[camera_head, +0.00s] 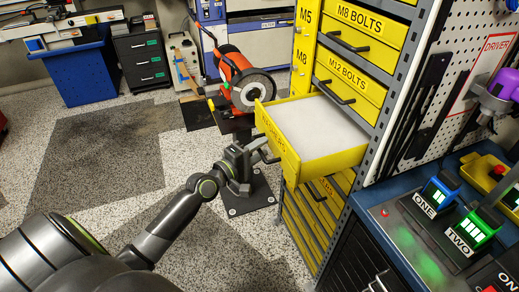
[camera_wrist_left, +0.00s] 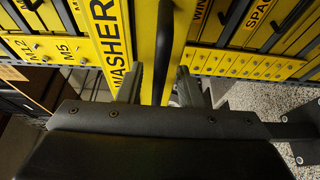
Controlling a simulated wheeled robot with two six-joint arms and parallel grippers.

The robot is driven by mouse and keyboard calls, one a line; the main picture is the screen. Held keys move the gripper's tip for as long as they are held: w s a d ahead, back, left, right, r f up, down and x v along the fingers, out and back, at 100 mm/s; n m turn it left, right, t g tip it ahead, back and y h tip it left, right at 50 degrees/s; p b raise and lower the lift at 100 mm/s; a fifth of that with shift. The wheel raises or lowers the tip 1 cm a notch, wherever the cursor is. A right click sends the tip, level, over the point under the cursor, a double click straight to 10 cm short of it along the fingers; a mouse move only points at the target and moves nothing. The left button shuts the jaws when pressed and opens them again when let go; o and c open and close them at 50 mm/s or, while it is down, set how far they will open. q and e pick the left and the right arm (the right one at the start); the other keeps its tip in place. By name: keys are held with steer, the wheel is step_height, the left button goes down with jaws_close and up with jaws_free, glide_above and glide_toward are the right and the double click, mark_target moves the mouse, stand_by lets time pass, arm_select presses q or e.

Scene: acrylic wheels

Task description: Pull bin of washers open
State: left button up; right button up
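The yellow washers bin (camera_head: 338,155) is pulled well out of the drawer rack. A flat, pale grey-white fill lies inside it. Its front carries a label that reads as WASHERS in the left wrist view (camera_wrist_left: 112,35). My left gripper (camera_head: 258,153) is at the bin's front, by its black handle. In the left wrist view the dark handle (camera_wrist_left: 164,45) runs between the two fingertips of the left gripper (camera_wrist_left: 160,78). Yellow shows between the handle and the right finger, so the fingers look apart around it. My right gripper is not in view.
The rack holds other shut yellow drawers, such as M8 bolts (camera_head: 372,25) and M12 bolts (camera_head: 350,75). A blue workbench (camera_head: 385,195) with lit chargers (camera_head: 470,230) stands at right. A red machine (camera_head: 235,75) stands behind. Speckled floor at left is clear.

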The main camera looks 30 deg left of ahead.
arm_select(q)
steer(key=b+v, duration=0.2)
steer(key=v, duration=1.5)
steer(key=shift+s, duration=0.2)
steer(key=shift+a, duration=0.15)
